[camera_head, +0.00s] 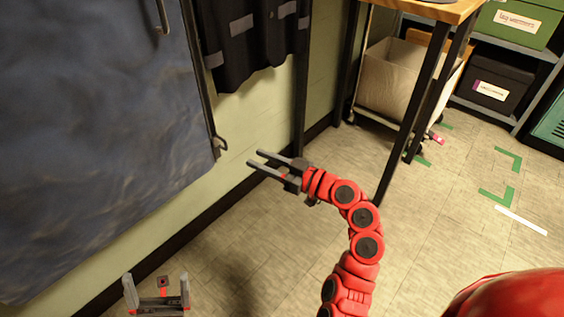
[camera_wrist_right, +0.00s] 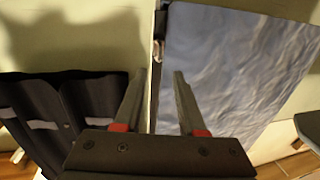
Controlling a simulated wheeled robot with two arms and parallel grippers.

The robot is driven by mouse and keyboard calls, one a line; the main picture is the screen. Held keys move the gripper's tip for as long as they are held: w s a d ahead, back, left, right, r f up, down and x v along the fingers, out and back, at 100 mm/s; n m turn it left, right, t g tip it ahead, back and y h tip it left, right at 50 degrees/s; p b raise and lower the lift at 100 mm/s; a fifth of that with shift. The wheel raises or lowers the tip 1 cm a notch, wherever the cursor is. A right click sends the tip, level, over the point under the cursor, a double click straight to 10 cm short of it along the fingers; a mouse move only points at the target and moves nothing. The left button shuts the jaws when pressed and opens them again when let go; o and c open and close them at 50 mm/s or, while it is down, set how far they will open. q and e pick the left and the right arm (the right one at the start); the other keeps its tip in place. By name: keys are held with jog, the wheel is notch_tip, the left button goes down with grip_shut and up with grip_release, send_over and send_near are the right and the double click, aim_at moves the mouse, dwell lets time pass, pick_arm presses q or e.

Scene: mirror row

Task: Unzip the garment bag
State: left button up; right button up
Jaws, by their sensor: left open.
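The blue-grey garment bag (camera_head: 95,130) hangs at the left of the head view, with a dark strip down its right edge. A small metal pull (camera_head: 219,146) shows at the lower end of that edge. The bag (camera_wrist_right: 235,65) fills the right of the right wrist view, with what looks like the pull (camera_wrist_right: 158,48) just beyond my fingertips. My right gripper (camera_head: 255,158) is open and empty, its fingers pointing toward the pull, apart from it. My left gripper (camera_head: 156,278) is open and empty, low in front of the bag's bottom.
A dark garment with grey bands (camera_head: 250,40) hangs right of the bag. A wooden-topped table (camera_head: 440,10) with black legs stands at the right. Under it is a pale bin (camera_head: 388,80). Shelves with boxes (camera_head: 503,80) stand behind.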

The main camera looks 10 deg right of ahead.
jog(key=v, duration=0.6)
jog(key=shift+p, duration=0.4)
